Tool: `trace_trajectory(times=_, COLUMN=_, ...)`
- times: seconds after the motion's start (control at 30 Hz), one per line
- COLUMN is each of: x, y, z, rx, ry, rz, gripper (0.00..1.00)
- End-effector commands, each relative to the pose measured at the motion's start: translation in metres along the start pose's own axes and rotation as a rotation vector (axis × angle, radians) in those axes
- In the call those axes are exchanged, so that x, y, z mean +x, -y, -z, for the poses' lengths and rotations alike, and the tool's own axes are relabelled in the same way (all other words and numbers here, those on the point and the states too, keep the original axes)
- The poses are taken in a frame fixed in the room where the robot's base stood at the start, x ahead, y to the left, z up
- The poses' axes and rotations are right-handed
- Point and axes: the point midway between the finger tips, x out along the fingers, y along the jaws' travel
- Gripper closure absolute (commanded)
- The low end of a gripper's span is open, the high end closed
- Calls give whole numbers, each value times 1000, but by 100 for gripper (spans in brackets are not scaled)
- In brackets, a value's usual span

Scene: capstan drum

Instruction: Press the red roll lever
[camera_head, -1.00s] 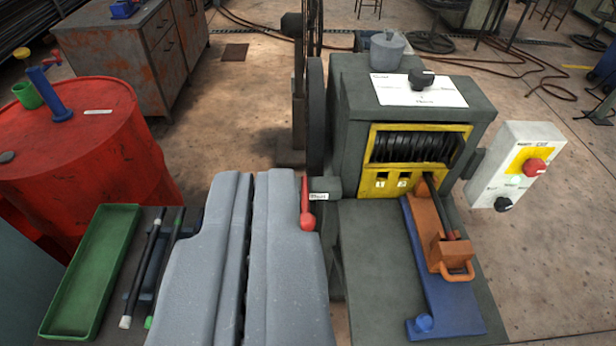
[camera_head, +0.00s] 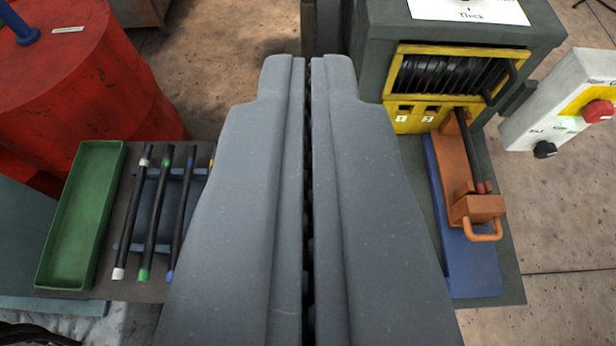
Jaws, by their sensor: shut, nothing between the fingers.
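My gripper (camera_head: 308,62) fills the middle of the view, its two grey fingers together with only a thin dark gap between them and nothing held. The red roll lever does not show now; my gripper covers the area left of the dark grey machine (camera_head: 565,30). The machine's yellow-framed opening (camera_head: 415,118) with dark rollers is right of my fingertips. Whether my gripper touches the lever cannot be seen.
An orange clamp (camera_head: 476,207) holding a dark rod sits on a blue rail (camera_head: 478,268). A control box (camera_head: 562,90) with a red button is at right. At left are a green tray (camera_head: 50,270), several dark rods (camera_head: 152,215) and a red drum (camera_head: 80,90).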

Motion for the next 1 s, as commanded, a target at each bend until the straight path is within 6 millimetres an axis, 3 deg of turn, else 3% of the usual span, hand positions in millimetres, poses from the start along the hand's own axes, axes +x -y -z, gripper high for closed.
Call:
trace_trajectory(times=0.03, x=25, y=0, z=-10, rx=1, ry=52, rz=1, gripper=100)
trace_trajectory(times=0.2, x=97, y=-6, z=-61, rx=4, ry=207, rz=1, gripper=100)
trace_trajectory(times=0.4, x=160, y=-6, z=-131, rx=6, ry=376, rz=2, gripper=100)
trace_trajectory(times=0.63, x=192, y=-6, z=-182, rx=7, ry=483, rz=2, gripper=100)
trace_trajectory(times=1.0, x=198, y=-6, z=-192, rx=7, ry=501, rz=2, gripper=100)
